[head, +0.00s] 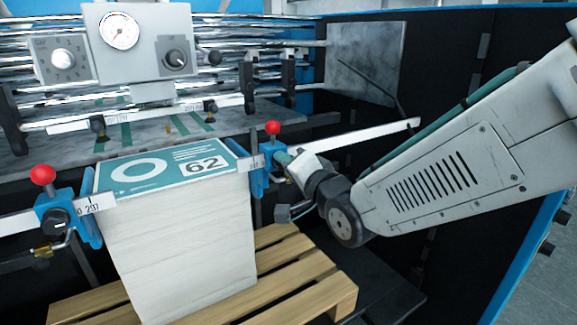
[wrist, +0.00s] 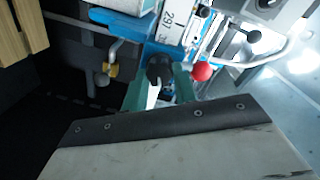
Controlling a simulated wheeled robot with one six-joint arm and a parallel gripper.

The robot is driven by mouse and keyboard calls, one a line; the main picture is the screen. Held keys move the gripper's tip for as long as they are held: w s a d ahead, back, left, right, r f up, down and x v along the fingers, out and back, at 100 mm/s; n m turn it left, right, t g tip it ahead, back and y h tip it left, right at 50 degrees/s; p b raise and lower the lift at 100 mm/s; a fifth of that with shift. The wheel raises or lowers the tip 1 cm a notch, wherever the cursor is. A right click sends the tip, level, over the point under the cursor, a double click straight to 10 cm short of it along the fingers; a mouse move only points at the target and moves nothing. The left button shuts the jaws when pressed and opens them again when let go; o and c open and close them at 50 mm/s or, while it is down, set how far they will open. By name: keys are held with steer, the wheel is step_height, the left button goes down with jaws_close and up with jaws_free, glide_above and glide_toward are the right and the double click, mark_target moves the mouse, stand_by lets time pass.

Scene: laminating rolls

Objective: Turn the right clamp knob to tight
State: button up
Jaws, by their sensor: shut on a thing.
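The right clamp (head: 258,180) is a blue block on a white scale bar beside the paper stack, with a red ball lever (head: 272,128) standing up. In the wrist view the blue clamp body (wrist: 150,50) and the red ball (wrist: 202,71) are close in front of me. The black clamp knob (wrist: 157,66) sits between my two teal fingers. My gripper (wrist: 160,84) is shut on this knob. In the head view my gripper (head: 283,159) reaches the clamp from the right and hides the knob. I cannot read how tight the knob is.
The paper stack (head: 180,240) stands on a wooden pallet (head: 310,275). The left clamp (head: 70,214) has its own red ball and black knob. A panel with a gauge (head: 120,31) and dials is behind.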

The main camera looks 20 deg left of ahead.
steer(key=shift+m, duration=1.9)
steer(key=o, duration=1)
steer(key=shift+g, duration=0.3)
steer(key=shift+d, duration=0.1)
steer(key=v, duration=0.7)
steer(key=shift+s+d+f, duration=0.1)
steer(key=shift+s+d, duration=0.15)
